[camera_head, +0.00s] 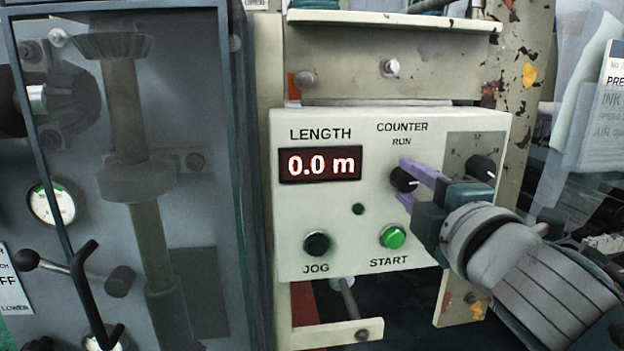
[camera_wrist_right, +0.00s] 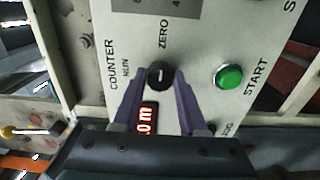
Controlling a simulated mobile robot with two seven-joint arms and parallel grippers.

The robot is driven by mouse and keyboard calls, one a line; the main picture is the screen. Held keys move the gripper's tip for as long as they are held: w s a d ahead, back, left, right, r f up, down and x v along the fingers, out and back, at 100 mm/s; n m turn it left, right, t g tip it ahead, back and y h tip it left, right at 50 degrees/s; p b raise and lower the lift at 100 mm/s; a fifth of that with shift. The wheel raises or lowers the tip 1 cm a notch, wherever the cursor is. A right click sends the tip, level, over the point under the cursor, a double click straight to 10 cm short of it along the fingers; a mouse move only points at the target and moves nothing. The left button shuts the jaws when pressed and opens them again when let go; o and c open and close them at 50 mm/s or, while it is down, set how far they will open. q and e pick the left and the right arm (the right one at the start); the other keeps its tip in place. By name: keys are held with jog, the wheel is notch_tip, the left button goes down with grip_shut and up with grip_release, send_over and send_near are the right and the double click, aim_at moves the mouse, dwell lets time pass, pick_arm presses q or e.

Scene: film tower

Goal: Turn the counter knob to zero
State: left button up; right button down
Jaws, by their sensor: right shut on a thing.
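The counter knob (camera_head: 404,181) is a small black round knob with a white mark, under the words COUNTER and RUN on a cream panel (camera_head: 335,213). My right gripper (camera_head: 408,181) comes in from the lower right, its purple fingers on either side of the knob. In the right wrist view the knob (camera_wrist_right: 160,75) sits between the two fingertips (camera_wrist_right: 160,77), which are shut on it. The word ZERO shows beyond it there; the gripper hides that word in the head view. I cannot tell exactly where the mark points. My left gripper is not in view.
A red display (camera_head: 320,164) reads 0.0 m. A black JOG button (camera_head: 316,244) and a green START button (camera_head: 393,237) are below. A second black knob (camera_head: 481,168) on a grey dial is just right of the fingers. A glass-fronted cabinet (camera_head: 130,200) stands at left.

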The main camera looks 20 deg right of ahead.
dwell(0.3)
jog(key=shift+c, duration=2.2)
grip_release()
jog(key=v, duration=1)
jog(key=shift+d, duration=0.1)
